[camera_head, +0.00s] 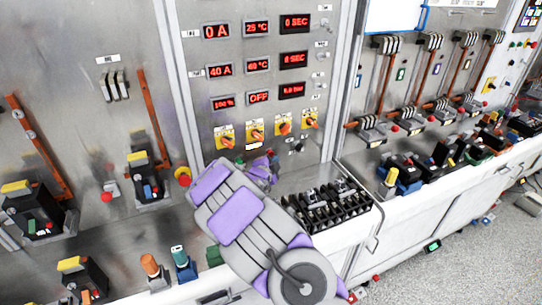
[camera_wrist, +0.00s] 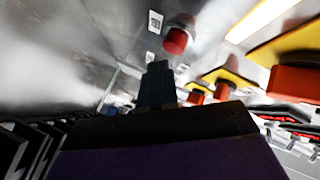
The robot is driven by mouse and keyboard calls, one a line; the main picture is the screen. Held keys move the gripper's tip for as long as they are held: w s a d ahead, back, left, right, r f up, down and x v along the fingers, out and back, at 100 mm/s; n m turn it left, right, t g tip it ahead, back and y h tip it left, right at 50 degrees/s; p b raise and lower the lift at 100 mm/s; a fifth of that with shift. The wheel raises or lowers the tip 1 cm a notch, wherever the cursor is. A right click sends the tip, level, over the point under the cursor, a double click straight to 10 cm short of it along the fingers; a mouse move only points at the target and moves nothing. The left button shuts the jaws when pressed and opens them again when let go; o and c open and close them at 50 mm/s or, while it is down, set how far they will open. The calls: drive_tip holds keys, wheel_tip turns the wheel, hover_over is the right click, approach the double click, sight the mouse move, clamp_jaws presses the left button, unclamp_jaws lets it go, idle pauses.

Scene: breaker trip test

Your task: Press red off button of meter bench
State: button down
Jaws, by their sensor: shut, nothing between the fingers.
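The meter bench panel (camera_head: 322,100) stands upright in the middle of the head view, with red digital readouts. A red button (camera_wrist: 177,41) sticks out of the metal panel in the wrist view, just past the dark tip of my gripper (camera_wrist: 158,82). A gap shows between tip and button in that picture; depth is hard to judge. In the head view my gripper (camera_head: 265,168) is at the lower part of the panel, and a small red spot (camera_head: 270,152) shows beside it. My gripper is shut and empty. My arm hides part of the bench below.
Orange knobs on yellow plates (camera_head: 255,133) sit in a row just above my gripper. A red mushroom button (camera_head: 183,176) is to the left. A black terminal block (camera_head: 325,203) lies on the ledge at right. A black knob (camera_head: 298,147) is close by.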

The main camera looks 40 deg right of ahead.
drive_tip(key=shift+w, duration=0.1)
drive_tip(key=shift+w+r, duration=0.1)
drive_tip(key=shift+w, duration=0.2)
drive_tip(key=shift+w+d+p, duration=0.1)
drive_tip(key=shift+w+p, duration=0.35)
drive_tip(key=shift+p, duration=0.05)
idle(0.8)
drive_tip(key=shift+s+b, duration=0.2)
drive_tip(key=shift+b, duration=0.2)
drive_tip(key=shift+s+b, duration=0.7)
